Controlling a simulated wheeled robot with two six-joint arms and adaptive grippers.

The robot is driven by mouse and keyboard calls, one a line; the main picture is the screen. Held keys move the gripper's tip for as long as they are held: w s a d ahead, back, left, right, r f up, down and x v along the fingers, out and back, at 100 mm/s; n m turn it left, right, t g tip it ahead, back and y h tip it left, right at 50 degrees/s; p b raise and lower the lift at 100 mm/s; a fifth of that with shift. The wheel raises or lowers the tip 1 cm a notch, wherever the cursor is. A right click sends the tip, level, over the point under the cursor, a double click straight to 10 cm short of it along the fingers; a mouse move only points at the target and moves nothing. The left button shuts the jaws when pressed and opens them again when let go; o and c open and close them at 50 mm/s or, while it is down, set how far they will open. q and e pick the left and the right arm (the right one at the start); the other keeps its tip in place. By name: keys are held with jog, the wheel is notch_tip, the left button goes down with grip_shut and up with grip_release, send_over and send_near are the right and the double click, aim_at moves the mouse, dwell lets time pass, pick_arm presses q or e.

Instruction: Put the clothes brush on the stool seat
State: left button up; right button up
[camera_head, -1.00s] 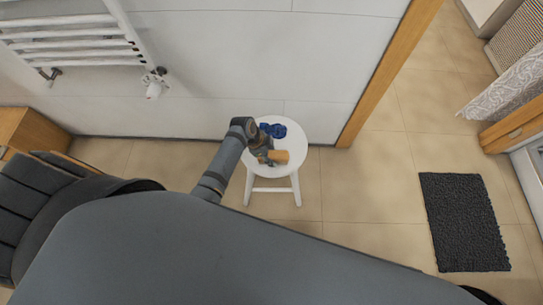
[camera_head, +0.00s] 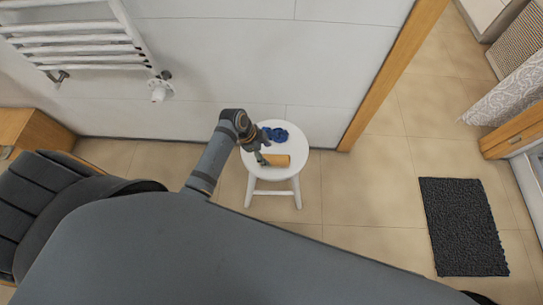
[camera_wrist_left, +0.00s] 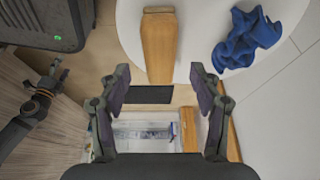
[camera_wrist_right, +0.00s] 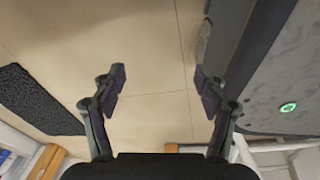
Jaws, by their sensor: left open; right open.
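The clothes brush (camera_head: 277,160) has a tan wooden body and lies on the white stool seat (camera_head: 293,145). In the left wrist view the brush (camera_wrist_left: 159,45) lies on the round white seat (camera_wrist_left: 192,60), just beyond the fingertips. My left gripper (camera_head: 262,157) is at the left side of the seat. In its wrist view its fingers (camera_wrist_left: 157,80) are spread and hold nothing, with the brush in line between them and apart from both. My right gripper (camera_wrist_right: 160,82) is open and empty over bare floor, away from the stool.
A crumpled blue cloth (camera_head: 275,134) lies on the seat behind the brush; it also shows in the left wrist view (camera_wrist_left: 246,38). The wall and towel radiator (camera_head: 80,45) are behind. A dark mat (camera_head: 463,225) lies on the otherwise clear floor at right.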

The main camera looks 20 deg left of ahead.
pick_arm(q)
jog(key=v, duration=0.5)
jog(key=shift+p, duration=0.35)
pick_arm(e)
jog(key=shift+s+r, duration=0.4)
jog(key=shift+s, duration=0.15)
